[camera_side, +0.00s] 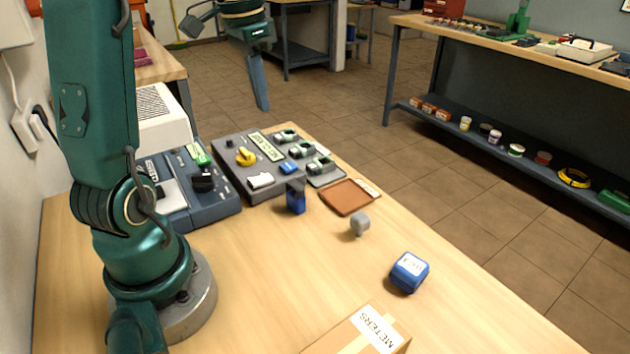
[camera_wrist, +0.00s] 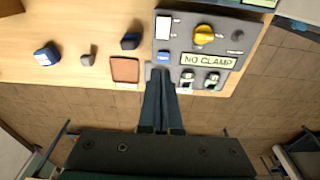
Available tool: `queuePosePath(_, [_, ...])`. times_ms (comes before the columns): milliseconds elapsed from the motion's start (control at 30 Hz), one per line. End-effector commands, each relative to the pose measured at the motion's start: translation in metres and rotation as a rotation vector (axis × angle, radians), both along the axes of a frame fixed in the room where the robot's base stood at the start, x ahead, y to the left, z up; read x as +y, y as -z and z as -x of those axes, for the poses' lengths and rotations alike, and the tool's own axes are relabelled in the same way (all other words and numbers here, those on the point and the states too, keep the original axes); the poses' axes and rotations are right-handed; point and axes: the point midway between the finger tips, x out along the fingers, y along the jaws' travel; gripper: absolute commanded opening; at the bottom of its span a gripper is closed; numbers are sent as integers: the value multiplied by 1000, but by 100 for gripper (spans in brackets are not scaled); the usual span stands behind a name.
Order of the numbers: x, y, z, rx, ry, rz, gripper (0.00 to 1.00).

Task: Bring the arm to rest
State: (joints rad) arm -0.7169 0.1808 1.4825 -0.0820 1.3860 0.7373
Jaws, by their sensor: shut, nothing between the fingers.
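My gripper (camera_side: 264,107) hangs in the air with its long fingers pointing down, above and behind the grey panel in the side view. In the wrist view the fingers of my gripper (camera_wrist: 161,72) lie side by side, shut and empty, and overlap the edge of the grey panel (camera_wrist: 222,50). My gripper touches nothing that I can see.
A brown tray (camera_side: 345,198), a dark blue block (camera_side: 296,202), a small grey block (camera_side: 360,224) and a blue box (camera_side: 409,272) stand on the wooden table. A METERS carton (camera_side: 345,338) is at the front. A blue-grey device (camera_side: 180,208) stands left of the panel.

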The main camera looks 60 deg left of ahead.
Motion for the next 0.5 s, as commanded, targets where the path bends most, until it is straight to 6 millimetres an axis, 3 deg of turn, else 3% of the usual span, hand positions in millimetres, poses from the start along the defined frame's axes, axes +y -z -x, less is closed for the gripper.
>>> queuePosePath(67, [-12,-10,-5,-27,46,-23,0])
queuePosePath(233, [-70,-29,3,-91,194,-68,0])
queuePosePath(367, [-115,-31,23,-160,254,-92,0])
queuePosePath(500, [-152,-20,50,-241,262,-95,0])
